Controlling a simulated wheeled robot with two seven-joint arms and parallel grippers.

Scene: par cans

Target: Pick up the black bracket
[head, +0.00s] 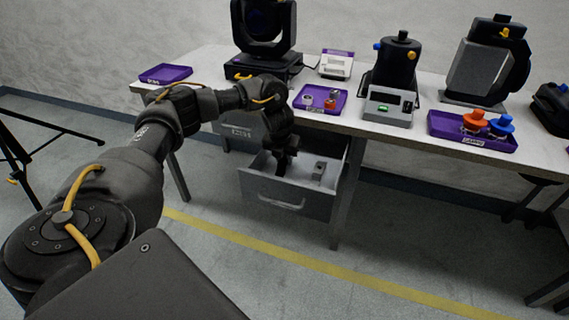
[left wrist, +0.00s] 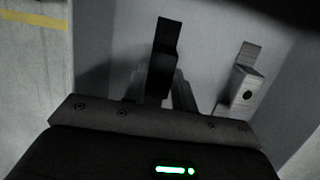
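The black bracket (left wrist: 162,62) shows in the left wrist view as a dark upright piece with a bent top, just ahead of my left gripper's palm. My left gripper (head: 282,165) points down into the open grey drawer (head: 285,200) under the table. The fingers are dim and partly hidden by the bracket and the palm, so I cannot tell whether they are closed on it. In the head view the bracket is hard to separate from the dark gripper. My right gripper is not in view.
A similar grey bracket (left wrist: 243,85) with a dark hole stands to the right in the drawer; it also shows in the head view (head: 319,170). Drawer walls surround the gripper. The white table (head: 215,68) above carries purple trays (head: 165,74), stage lights and small devices.

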